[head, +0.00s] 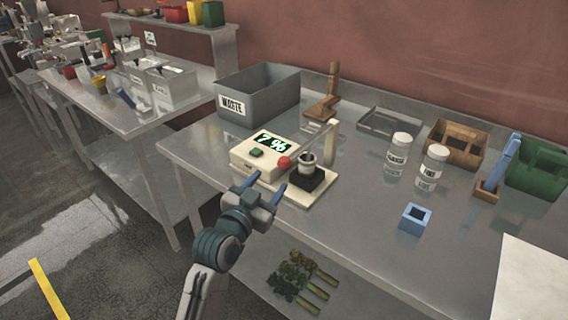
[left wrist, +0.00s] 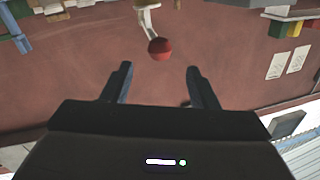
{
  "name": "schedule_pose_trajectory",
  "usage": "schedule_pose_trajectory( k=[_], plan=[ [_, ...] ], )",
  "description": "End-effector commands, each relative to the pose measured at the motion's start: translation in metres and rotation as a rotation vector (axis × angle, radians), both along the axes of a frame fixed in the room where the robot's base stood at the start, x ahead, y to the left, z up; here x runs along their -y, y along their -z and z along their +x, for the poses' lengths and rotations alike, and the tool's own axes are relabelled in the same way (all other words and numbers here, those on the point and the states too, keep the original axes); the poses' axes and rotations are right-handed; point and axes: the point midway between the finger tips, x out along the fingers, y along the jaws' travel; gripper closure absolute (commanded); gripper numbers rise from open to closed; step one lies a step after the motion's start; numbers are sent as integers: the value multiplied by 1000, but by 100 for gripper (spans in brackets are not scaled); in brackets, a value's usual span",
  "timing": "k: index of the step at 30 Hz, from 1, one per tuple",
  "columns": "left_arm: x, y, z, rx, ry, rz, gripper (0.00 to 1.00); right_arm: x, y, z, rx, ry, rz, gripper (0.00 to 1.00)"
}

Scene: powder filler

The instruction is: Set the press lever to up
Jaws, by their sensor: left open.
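The press lever (head: 310,145) is a light bar running from the post (head: 330,143) down to a red ball knob (head: 284,162). The knob end sits lower than the post end. A small cup (head: 307,163) stands on the black block of the press, under the bar. My left gripper (head: 263,184) is open and empty on the near side of the knob, apart from it. In the left wrist view the red knob (left wrist: 159,49) lies ahead, between the lines of the two open fingers (left wrist: 157,82). My right gripper is not in view.
A white box with a display reading "7 %" (head: 272,143) stands just left of the press. A grey waste bin (head: 258,92) is behind. Two labelled jars (head: 398,150), a blue square holder (head: 415,218) and brown and green bins (head: 540,170) stand right.

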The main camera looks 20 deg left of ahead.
Motion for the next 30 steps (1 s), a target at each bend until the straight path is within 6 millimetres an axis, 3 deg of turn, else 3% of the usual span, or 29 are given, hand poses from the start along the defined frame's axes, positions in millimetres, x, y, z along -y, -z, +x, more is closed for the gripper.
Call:
schedule_pose_trajectory(
  k=[9, 15, 26, 27, 30],
  plan=[
    [10, -3, 60, -2, 1, -3, 46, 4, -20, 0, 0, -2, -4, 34],
    [13, -1, 84, -1, 0, -2, 46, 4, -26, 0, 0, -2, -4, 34],
    [14, 1, 91, -2, 0, -1, 46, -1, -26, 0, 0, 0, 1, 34],
    [14, 1, 91, -2, 0, -1, 48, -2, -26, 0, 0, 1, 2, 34],
    [14, 1, 91, -2, 0, -1, 68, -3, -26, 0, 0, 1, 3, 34]
  ],
)
